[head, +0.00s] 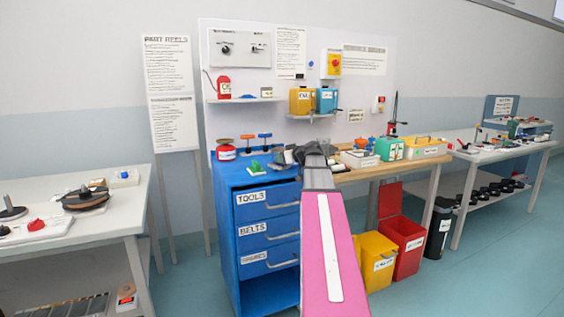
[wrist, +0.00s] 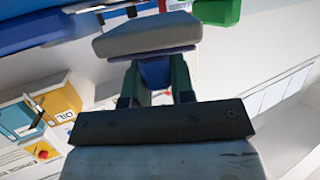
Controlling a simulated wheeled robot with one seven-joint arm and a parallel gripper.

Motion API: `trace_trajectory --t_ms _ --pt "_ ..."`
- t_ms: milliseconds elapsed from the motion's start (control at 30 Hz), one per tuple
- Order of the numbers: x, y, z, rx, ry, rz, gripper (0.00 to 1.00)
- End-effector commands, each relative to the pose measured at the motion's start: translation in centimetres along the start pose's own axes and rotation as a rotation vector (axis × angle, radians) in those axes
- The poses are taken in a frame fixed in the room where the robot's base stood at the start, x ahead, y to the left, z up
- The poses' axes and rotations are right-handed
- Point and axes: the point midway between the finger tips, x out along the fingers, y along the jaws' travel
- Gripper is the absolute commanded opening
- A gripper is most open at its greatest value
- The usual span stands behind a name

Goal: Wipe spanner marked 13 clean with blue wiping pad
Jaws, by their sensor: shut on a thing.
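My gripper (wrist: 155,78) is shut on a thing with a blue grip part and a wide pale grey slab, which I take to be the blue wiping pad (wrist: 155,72). In the head view my gripper (head: 306,151) is over the right part of the blue cabinet's top, near the wooden bench. My own arm and gripper hide what lies right under and behind them. I cannot make out the spanner marked 13 in either view; small things on the worktops are too small to read.
The blue drawer cabinet (head: 235,190) carries a red tin (head: 226,152) and a green object (head: 256,167). The wooden bench (head: 395,171) to its right holds a green box (head: 390,148) and several other items. Yellow (head: 377,262) and red bins (head: 405,248) stand below.

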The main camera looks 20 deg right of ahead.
Motion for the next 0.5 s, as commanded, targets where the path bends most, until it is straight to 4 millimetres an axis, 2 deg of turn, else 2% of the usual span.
trace_trajectory --t_ms 500 --pt "-1.4 0.1 -4.4 -0.001 0.002 0.001 0.00"
